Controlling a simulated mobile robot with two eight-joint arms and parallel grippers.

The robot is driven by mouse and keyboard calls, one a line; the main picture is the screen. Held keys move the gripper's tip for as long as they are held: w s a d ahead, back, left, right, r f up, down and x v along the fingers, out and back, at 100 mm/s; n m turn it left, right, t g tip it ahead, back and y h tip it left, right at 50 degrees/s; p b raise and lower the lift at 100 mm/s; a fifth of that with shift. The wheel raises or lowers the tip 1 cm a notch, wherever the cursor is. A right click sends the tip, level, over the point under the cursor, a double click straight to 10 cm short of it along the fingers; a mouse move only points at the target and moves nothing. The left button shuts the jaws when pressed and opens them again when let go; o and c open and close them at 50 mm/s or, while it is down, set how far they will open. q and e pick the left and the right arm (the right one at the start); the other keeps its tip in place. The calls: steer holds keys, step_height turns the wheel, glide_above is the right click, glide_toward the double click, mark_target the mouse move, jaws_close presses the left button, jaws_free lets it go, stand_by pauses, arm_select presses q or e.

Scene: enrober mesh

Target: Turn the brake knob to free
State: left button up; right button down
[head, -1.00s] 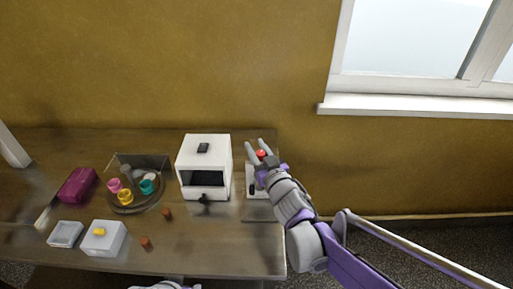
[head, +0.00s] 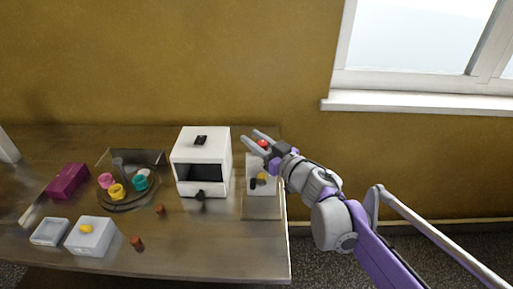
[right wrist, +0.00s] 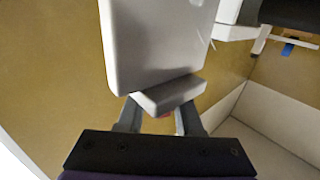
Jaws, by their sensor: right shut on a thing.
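A pale upright panel (head: 252,164) stands at the right end of the table, right of the white box. It bears a yellow part (head: 261,177) and a dark part (head: 252,184); I cannot tell which is the brake knob. A red piece (head: 263,143) shows between the fingers of my right gripper (head: 254,138), just above the panel's top edge. My right gripper is shut on this red piece. In the right wrist view, a grey block (right wrist: 168,95) largely hides the red piece between the fingers. My left gripper is not in view.
The white box (head: 201,147) with a dark opening stands close left of the panel. Further left are a round tray (head: 128,207) with coloured cups, a magenta box (head: 68,181), and a grey box (head: 90,240) with a yellow top piece. The wall is close behind.

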steer(key=shift+s+a+n+g+y, duration=0.1)
steer(key=shift+n+g+y, duration=0.4)
steer(key=shift+y, duration=0.1)
steer(key=c, duration=0.6)
jaws_free()
steer(key=shift+s, duration=0.1)
steer(key=v, duration=1)
steer(key=shift+s+d, duration=0.2)
steer(key=shift+d, duration=0.1)
